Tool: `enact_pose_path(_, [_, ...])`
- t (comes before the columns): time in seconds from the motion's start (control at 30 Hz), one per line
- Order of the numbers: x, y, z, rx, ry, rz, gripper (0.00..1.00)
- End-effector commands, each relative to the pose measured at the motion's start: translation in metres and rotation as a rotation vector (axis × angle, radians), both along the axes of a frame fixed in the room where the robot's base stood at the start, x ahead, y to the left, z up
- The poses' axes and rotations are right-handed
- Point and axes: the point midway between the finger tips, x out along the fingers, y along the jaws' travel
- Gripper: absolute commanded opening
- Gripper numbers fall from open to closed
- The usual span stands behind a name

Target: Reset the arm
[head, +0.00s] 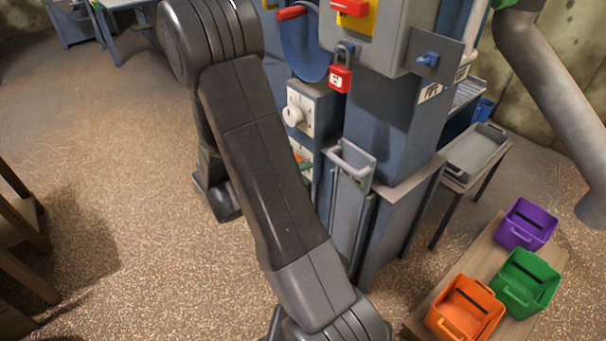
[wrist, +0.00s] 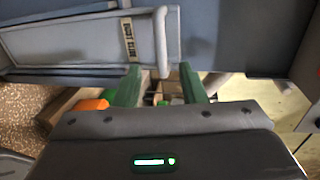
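My dark arm crosses the middle of the head view, bent down in front of the blue elevator casing (head: 385,125). My gripper is hidden in the head view. In the wrist view my gripper (wrist: 163,82) shows two green fingers spread apart with a gap between them. A pale bar handle (wrist: 161,45) on a blue-grey panel (wrist: 75,42) appears ahead of the gap, touching neither finger. I cannot tell how far it is from the fingertips. A small label beside the handle is too blurred to read surely.
A red padlock (head: 340,75) hangs on the casing under a yellow and red switch. Orange (head: 465,308), green (head: 527,281) and purple (head: 526,224) bins stand on a low wooden bench at lower right. A grey tray (head: 475,152) sits behind. Open floor lies left.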

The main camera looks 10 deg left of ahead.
Motion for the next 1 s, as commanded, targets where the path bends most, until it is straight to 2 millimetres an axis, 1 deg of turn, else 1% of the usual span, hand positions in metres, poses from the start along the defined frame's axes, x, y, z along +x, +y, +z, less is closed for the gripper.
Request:
enact_pose_path(0.17, [0.003, -0.003, -0.001, 0.000, 0.000, -0.002, 0.37])
enact_pose_path(0.27, [0.010, -0.009, -0.003, 0.000, 0.000, -0.002, 0.37])
enact_pose_path(0.37, [0.021, -0.018, -0.007, 0.000, 0.000, -0.004, 0.37])
enact_pose_path(0.8, [0.079, -0.065, -0.023, 0.001, 0.001, -0.004, 0.37])
enact_pose_path(1.0, [0.099, -0.081, -0.028, 0.002, 0.001, -0.003, 0.37])
